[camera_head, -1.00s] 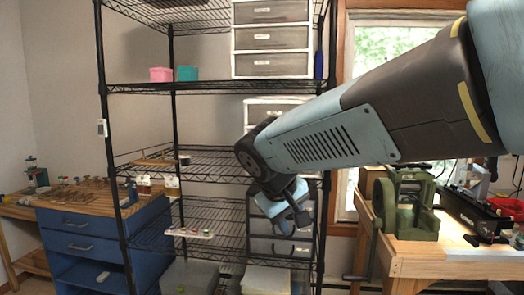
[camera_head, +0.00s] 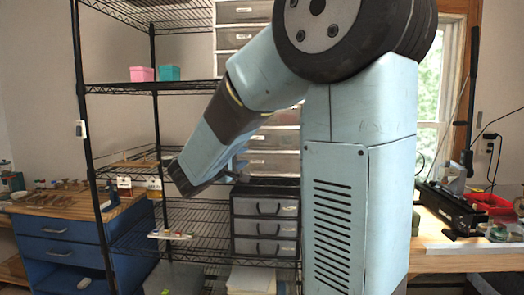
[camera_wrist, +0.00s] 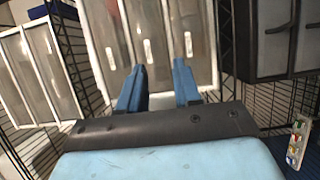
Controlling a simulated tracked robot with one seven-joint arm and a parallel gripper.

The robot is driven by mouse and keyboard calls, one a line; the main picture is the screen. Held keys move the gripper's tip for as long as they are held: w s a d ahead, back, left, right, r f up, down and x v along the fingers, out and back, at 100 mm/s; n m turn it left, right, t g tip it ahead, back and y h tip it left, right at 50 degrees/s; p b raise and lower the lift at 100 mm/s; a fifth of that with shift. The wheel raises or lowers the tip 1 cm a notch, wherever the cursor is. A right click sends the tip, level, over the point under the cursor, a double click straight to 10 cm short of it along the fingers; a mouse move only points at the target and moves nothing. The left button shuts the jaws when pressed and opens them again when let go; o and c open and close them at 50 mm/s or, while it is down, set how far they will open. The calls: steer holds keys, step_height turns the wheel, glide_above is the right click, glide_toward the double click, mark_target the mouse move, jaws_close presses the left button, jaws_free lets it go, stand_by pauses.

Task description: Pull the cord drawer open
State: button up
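A white-framed stack of grey drawers (camera_head: 272,139) stands on the middle shelf, partly hidden by my arm. In the wrist view its drawer fronts (camera_wrist: 190,30) appear turned sideways, with pale handles or labels. I cannot read which is the cord drawer. My gripper (camera_wrist: 158,82) is open, with two blue fingers apart and nothing between them. The fingers point at these drawer fronts; I cannot tell whether they touch. In the head view my gripper (camera_head: 240,164) is mostly hidden behind my wrist, just left of the stack.
A dark drawer unit (camera_head: 265,221) stands below, on the black wire rack (camera_head: 80,120). Another white-framed unit (camera_head: 240,40) stands higher. A blue workbench (camera_head: 62,232) is at left, and a wooden bench (camera_head: 465,258) at right.

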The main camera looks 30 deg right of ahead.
mark_target(264, 148)
steer(key=x, duration=1.3)
steer(key=shift+w+d, duration=0.1)
steer(key=shift+d, duration=0.1)
steer(key=shift+c, duration=0.5)
jaws_close()
steer(key=shift+f, duration=0.15)
